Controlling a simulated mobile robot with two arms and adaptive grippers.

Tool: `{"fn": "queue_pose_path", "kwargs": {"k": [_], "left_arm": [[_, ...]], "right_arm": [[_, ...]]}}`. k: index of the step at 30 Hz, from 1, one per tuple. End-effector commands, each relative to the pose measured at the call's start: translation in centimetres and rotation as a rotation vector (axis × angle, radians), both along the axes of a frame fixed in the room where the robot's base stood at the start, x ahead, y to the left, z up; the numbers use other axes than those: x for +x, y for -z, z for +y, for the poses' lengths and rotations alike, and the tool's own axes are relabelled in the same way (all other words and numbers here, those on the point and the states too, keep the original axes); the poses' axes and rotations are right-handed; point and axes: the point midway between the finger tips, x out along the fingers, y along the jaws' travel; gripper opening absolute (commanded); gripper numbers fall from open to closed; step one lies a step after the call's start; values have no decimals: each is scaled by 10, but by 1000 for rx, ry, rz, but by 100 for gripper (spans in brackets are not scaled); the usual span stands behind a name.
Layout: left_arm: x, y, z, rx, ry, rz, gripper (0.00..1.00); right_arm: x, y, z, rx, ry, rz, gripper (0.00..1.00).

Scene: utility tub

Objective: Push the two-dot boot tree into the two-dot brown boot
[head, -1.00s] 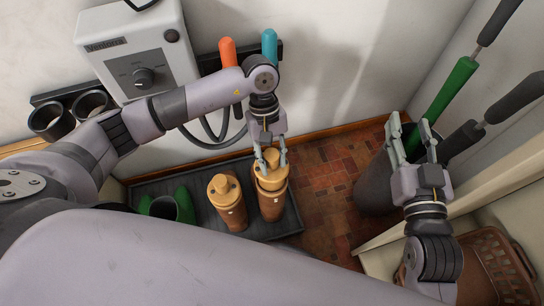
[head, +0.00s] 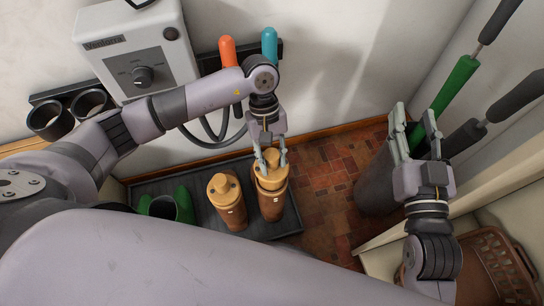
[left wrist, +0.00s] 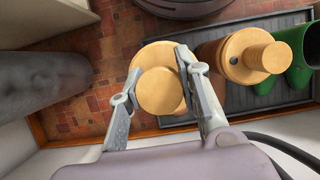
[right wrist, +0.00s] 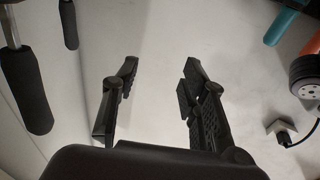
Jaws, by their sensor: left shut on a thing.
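Two brown boots stand upright side by side in the head view, each with a wooden boot tree in its top. My left gripper (head: 271,163) is shut on the knob of the boot tree (head: 271,180) in the right-hand brown boot (head: 271,205). In the left wrist view its fingers (left wrist: 160,88) clasp that round knob. No dots are readable on the held tree. The other boot tree (left wrist: 245,60), in the left-hand boot (head: 233,216), shows one dark dot in the left wrist view. My right gripper (head: 415,130) is open and empty at the right.
The boots stand on a dark tray (head: 285,226), with a green boot (head: 178,205) at its left. A grey bin (head: 374,188) with long-handled tools stands at the right. A brown basket (head: 490,265) is lower right. Bare tiled floor (head: 325,185) lies between tray and bin.

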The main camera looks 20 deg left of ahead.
Motion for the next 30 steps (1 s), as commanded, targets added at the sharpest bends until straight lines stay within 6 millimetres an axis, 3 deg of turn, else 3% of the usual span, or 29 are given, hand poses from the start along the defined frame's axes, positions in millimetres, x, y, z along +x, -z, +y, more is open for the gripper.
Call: {"fn": "queue_pose_path", "kwargs": {"k": [30], "left_arm": [[0,4,0,-1,1,-1,0]], "right_arm": [[-2,-20,2,29,-6,-108,40]]}}
